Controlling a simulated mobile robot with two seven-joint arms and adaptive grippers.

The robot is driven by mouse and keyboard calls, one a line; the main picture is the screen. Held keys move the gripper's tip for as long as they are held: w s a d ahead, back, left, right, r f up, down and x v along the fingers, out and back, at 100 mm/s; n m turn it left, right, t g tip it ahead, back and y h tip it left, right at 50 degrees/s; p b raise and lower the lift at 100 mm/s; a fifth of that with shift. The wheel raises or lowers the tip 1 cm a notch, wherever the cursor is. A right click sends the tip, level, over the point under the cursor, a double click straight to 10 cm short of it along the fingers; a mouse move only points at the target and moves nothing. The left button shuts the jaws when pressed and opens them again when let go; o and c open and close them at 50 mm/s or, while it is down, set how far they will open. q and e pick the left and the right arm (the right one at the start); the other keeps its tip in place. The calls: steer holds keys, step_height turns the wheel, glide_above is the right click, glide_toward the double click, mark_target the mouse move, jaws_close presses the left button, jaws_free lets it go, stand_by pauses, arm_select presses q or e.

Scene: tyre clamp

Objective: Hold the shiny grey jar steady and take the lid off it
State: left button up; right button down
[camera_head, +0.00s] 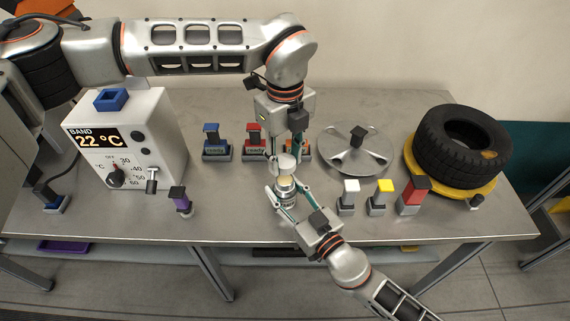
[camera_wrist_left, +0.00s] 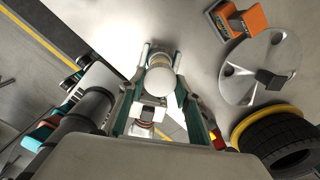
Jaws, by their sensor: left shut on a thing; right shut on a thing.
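The shiny grey jar (camera_head: 286,196) is upright above the front middle of the table, with a pale yellowish top showing. My right gripper (camera_head: 287,203) comes from the front and is shut on the jar's body. The round pale lid (camera_head: 285,163) is just above the jar. My left gripper (camera_head: 284,160) reaches down from above and is shut on the lid. In the left wrist view the lid (camera_wrist_left: 161,80) sits between my left fingers (camera_wrist_left: 162,85) and covers part of the jar. Any gap between lid and jar is hard to judge.
Blue (camera_head: 214,142) and red (camera_head: 254,140) blocks on stands are behind, with an orange one partly hidden. A steel disc (camera_head: 352,160) and tyre (camera_head: 463,145) are right. White (camera_head: 348,196), yellow (camera_head: 382,196) and red-black (camera_head: 412,195) pieces stand front right. A temperature box (camera_head: 150,130) is left.

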steer(key=c, duration=1.2)
jaws_free()
steer(key=shift+o, duration=0.2)
steer(key=shift+d, duration=0.1)
